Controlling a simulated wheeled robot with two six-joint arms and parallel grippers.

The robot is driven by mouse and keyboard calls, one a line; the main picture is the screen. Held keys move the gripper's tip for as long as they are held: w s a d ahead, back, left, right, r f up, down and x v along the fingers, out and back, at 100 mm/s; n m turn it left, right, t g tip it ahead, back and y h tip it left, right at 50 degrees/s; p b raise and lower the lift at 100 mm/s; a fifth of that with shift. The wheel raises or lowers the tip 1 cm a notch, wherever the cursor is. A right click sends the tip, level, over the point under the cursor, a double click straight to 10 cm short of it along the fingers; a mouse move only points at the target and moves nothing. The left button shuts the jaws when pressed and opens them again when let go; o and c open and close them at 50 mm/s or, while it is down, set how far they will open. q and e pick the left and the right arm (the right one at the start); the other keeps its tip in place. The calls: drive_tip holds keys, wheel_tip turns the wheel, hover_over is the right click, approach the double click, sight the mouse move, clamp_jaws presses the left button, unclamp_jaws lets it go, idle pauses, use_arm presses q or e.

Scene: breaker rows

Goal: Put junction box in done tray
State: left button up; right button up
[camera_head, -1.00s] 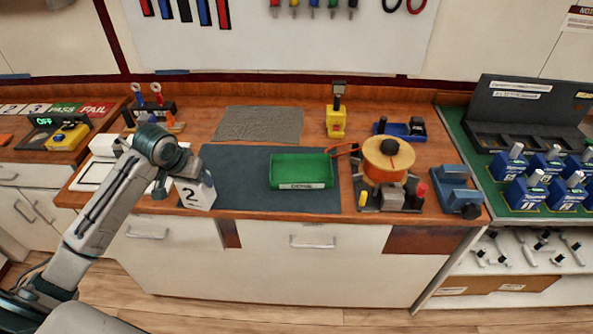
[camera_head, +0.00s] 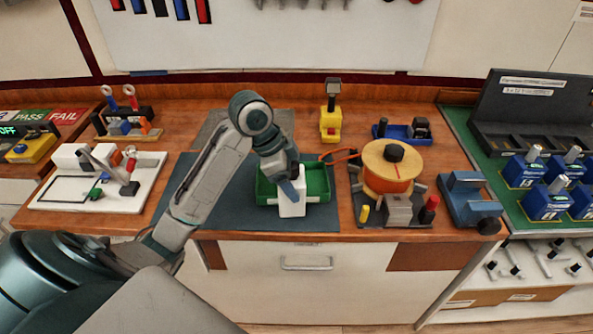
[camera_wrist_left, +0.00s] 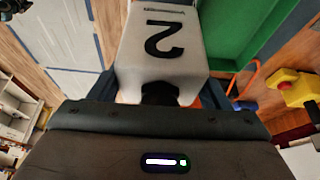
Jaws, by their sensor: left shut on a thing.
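The junction box (camera_head: 291,203) is a white block, held by my left gripper (camera_head: 284,182) in front of the green done tray (camera_head: 318,188). In the head view the box overlaps the tray's front wall; I cannot tell whether it is above the tray or just in front of it. In the left wrist view the box (camera_wrist_left: 163,45) shows a black "2" and sits between my left fingers, with the green tray (camera_wrist_left: 240,28) beside it at upper right. My left gripper is shut on the box. My right gripper is not in view.
The tray stands on a dark mat (camera_head: 224,208). An orange cable spool (camera_head: 388,170) on a stand is close to the tray's right. A yellow device (camera_head: 330,124) stands behind. A white fixture board (camera_head: 98,185) lies at left. Blue breakers (camera_head: 545,200) stand at far right.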

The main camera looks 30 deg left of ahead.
use_arm(q)
drive_tip(key=w+a+f, duration=0.1)
drive_tip(key=w+a, duration=0.1)
drive_tip(key=w, duration=0.1)
drive_tip(key=w+a+f, duration=0.2)
drive_tip(key=w, duration=0.1)
drive_tip(key=w+a+f+p, duration=0.1)
drive_tip(key=w+a, duration=0.1)
drive_tip(key=w, duration=0.1)
drive_tip(key=shift+w+f, duration=0.15)
drive_tip(key=shift+f, duration=0.15)
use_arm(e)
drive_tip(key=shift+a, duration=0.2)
use_arm(q)
drive_tip(key=o, duration=1.4)
drive_tip(key=shift+f, duration=0.15)
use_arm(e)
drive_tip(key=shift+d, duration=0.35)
